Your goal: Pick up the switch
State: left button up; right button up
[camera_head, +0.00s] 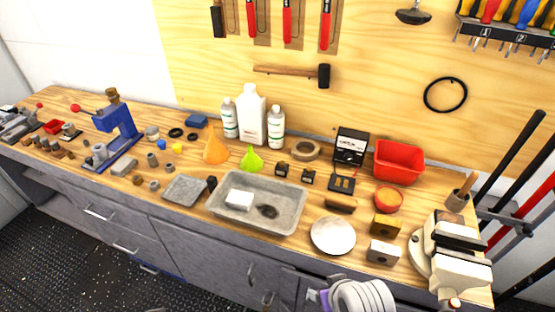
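I cannot tell for sure which object is the switch. Candidates are a small flat black piece with a light patch (341,184) below the black meter, and two small dark blocks, one (281,169) left of the other (308,177), behind the grey tray. All of them rest on the wooden bench top. A white ringed part of my own arm with a purple patch shows at the bottom edge, in front of the bench. No gripper fingers show, and nothing is seen held.
A grey metal tray (285,221) holds a white block. A white disc (333,235), a red bin (398,162), the black meter (350,147) and a vise (452,252) stand to its right. Bottles and funnels stand behind. A blue press (118,122) is at left.

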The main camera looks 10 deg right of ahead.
aim_at(282, 169)
jog(key=i+j, duration=0.25)
jog(key=j, duration=0.2)
jog(key=i+j, duration=0.3)
jog(key=i+j+z, duration=0.1)
jog(key=i+j, duration=0.15)
jog(key=j, duration=0.3)
